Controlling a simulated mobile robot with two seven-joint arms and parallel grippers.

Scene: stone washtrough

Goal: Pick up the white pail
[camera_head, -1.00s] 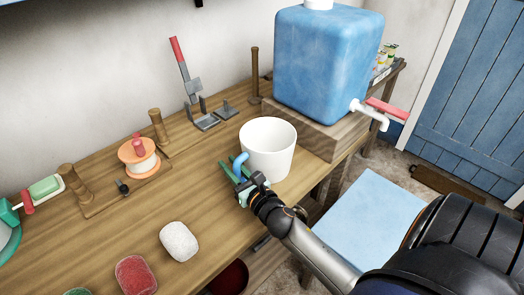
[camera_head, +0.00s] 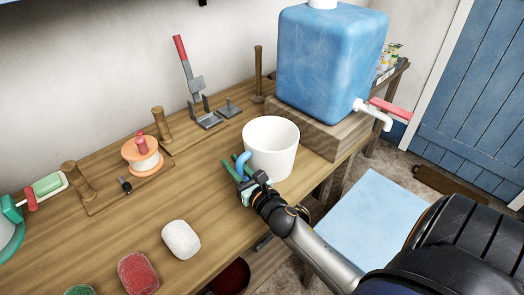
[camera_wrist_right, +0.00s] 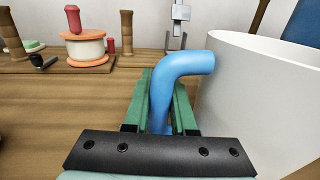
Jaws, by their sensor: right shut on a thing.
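The white pail (camera_head: 272,150) stands upright at the right part of the wooden bench, in front of the blue water tank. Its blue handle (camera_head: 241,163) sticks out on its left side. In the right wrist view the pail (camera_wrist_right: 262,95) fills the right side and the blue handle (camera_wrist_right: 180,72) rises between the green fingers. My right gripper (camera_head: 239,176) is shut on this handle. Whether the pail's base touches the bench is hard to tell. My left gripper is not in view.
A blue tank (camera_head: 330,65) with a red-handled tap (camera_head: 385,110) stands on a wooden block (camera_head: 318,132) close behind the pail. A white block (camera_head: 181,239) and a red block (camera_head: 137,272) lie at the bench front. An orange spool (camera_head: 142,157) stands further left.

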